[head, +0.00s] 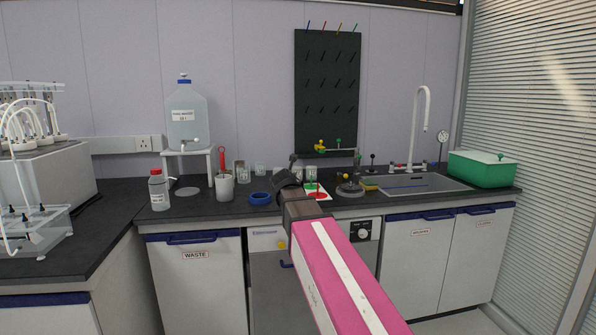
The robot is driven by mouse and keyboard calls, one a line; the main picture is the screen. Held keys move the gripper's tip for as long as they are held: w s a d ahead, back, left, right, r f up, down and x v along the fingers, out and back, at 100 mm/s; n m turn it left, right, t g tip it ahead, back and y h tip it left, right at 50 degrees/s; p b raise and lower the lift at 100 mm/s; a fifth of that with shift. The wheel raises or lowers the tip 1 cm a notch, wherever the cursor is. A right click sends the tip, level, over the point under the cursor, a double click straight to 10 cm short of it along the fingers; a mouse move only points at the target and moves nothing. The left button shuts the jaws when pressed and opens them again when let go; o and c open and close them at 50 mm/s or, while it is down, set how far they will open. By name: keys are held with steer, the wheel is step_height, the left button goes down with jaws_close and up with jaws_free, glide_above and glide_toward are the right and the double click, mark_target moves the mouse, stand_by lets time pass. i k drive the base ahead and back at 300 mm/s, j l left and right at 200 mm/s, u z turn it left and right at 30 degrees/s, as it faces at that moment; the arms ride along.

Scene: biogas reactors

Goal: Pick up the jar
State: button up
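Several small clear glass vessels stand on the dark counter (350,206) near the wall, and any of them could be the jar. One glass vessel (260,170) stands left of my gripper. Another (239,174) stands further left, and one more (311,175) shows just right of the gripper. I cannot tell which is the jar. My gripper (285,178) is a dark shape at the end of my pink arm, over the counter's front half. Its fingers are too small and dark to show whether they are open or hold anything. It hides part of the counter behind it.
A large water bottle (187,118) stands on a white stand. To the right are a sink (420,182) and a green box (483,169).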

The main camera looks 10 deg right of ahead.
mark_target(298, 169)
steer(key=i+l, duration=0.2)
steer(key=i, duration=0.3)
steer(key=i+l, duration=0.25)
steer(key=i, duration=0.3)
